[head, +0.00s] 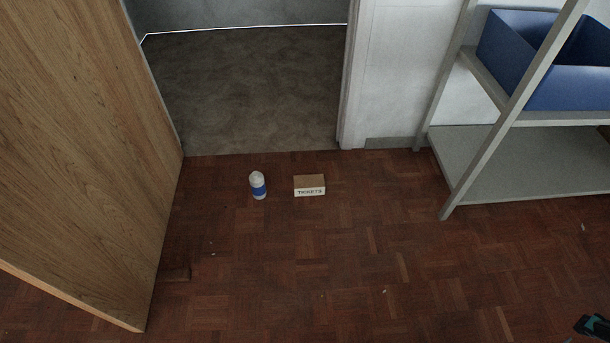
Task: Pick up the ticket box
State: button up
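The ticket box (310,186) is a small tan box with a white front that reads "TICKETS". It sits on the wooden floor near the doorway, in the middle of the head view. Only a dark teal-edged part of my gripper (594,326) shows, at the bottom right corner of the view. It is far from the box, to the right and nearer to me. Its fingers cannot be made out.
A white bottle with a blue band (258,186) stands just left of the box. An open wooden door (85,150) fills the left side. A grey shelf rack (520,165) with a blue bin (560,90) stands at the right. The parquet floor (330,270) in front is mostly clear.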

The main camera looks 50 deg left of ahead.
aim_at(307, 185)
jog(key=u, duration=0.7)
jog(key=i, duration=0.95)
jog(key=u, duration=1.45)
jog(key=i, duration=0.4)
jog(key=u, duration=0.2)
